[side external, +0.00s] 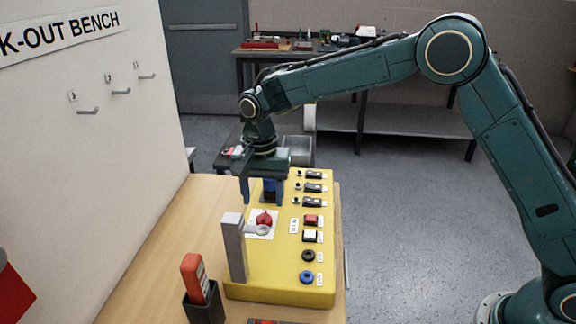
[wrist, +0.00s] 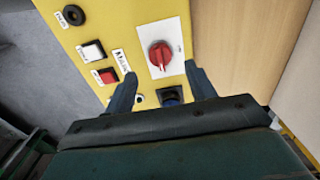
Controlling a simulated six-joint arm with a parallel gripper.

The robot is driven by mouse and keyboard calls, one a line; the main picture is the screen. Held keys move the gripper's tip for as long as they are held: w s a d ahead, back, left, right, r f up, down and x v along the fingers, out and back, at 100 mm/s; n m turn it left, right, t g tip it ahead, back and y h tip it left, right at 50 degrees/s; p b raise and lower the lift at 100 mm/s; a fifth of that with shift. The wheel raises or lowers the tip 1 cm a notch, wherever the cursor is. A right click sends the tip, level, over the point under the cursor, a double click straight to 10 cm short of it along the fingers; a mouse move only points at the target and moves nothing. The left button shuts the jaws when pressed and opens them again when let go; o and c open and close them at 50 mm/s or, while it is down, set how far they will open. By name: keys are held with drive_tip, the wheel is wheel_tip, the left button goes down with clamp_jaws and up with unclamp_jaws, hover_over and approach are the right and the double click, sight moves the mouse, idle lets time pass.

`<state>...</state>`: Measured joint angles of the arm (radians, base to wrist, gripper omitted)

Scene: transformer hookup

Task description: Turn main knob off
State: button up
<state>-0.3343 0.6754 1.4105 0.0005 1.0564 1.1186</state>
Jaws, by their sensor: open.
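The red main knob (side external: 264,218) sits on a white plate on the yellow panel (side external: 262,283). In the wrist view the knob (wrist: 160,56) shows a pale pointer line running roughly up and down the picture. My gripper (side external: 262,200) is open above the panel, just behind the knob in the side view. In the wrist view the gripper's (wrist: 160,76) fingertips point toward the knob, one to each side of its lower end. I see nothing held, and contact with the knob cannot be told.
A grey post (side external: 234,250) with a ring-ended arm stands close before the knob. Red (side external: 311,220) and white (side external: 310,237) buttons line the panel's right. A red-orange device (side external: 195,278) stands in a black holder at the front left.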

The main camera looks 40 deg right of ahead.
sight(264, 214)
drive_tip(key=shift+f, duration=2.55)
drive_tip(key=c, duration=1)
drive_tip(key=shift+o, duration=0.2)
